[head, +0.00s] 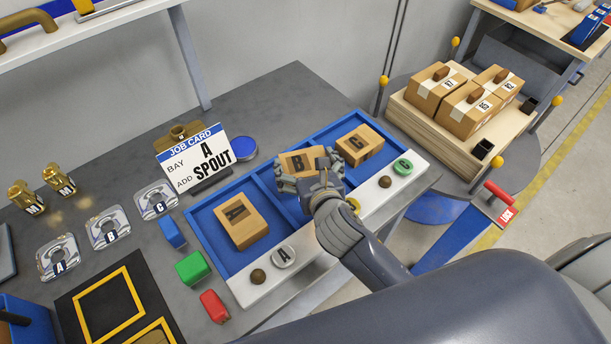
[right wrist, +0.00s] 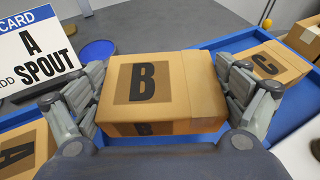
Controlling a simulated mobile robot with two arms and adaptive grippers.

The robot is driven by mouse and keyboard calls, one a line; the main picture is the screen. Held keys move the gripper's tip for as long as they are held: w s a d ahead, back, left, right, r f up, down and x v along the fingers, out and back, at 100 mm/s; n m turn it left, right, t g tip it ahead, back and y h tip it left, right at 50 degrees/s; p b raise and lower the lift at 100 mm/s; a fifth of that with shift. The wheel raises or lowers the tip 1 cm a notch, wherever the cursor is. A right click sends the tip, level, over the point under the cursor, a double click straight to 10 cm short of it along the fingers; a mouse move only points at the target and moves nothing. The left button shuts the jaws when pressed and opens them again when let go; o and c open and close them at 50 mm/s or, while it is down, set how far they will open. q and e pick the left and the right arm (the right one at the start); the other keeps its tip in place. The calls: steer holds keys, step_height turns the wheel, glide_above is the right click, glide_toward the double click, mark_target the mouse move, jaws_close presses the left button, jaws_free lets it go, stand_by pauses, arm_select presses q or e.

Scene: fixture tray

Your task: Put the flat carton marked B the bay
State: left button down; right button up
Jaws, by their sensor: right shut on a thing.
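The flat carton marked B (head: 297,161) is a tan box with a black B. My right gripper (head: 310,180) is shut on it, one finger on each side, as the right wrist view (right wrist: 150,88) shows. It is over the middle bay of the blue fixture tray (head: 207,228); I cannot tell whether it touches the floor. Carton A (head: 240,222) lies in the left bay and carton C (head: 357,145) in the right bay. The job card (head: 196,155) reads "BAY A, ADD SPOUT". My left gripper is not in view.
The tray's white front ledge (head: 330,222) carries round markers and brown knobs. Blue, green (head: 192,267) and red (head: 214,306) blocks stand left of the tray. Clear plates marked A, B, C (head: 108,228) and brass spouts (head: 58,180) are farther left. A wooden crate (head: 440,140) holds cartons at right.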

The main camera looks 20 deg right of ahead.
mark_target(305, 174)
steer(key=shift+f, duration=0.45)
step_height(305, 174, down, 4)
steer(key=shift+w+r, duration=0.15)
steer(key=shift+r, duration=0.1)
steer(key=shift+f, duration=0.3)
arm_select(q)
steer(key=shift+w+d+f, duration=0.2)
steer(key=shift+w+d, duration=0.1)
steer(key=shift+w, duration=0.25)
arm_select(e)
steer(key=shift+f, duration=0.1)
steer(key=o, duration=0.9)
steer(key=shift+f, duration=0.1)
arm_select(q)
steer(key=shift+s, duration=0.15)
arm_select(e)
steer(key=shift+o, duration=0.3)
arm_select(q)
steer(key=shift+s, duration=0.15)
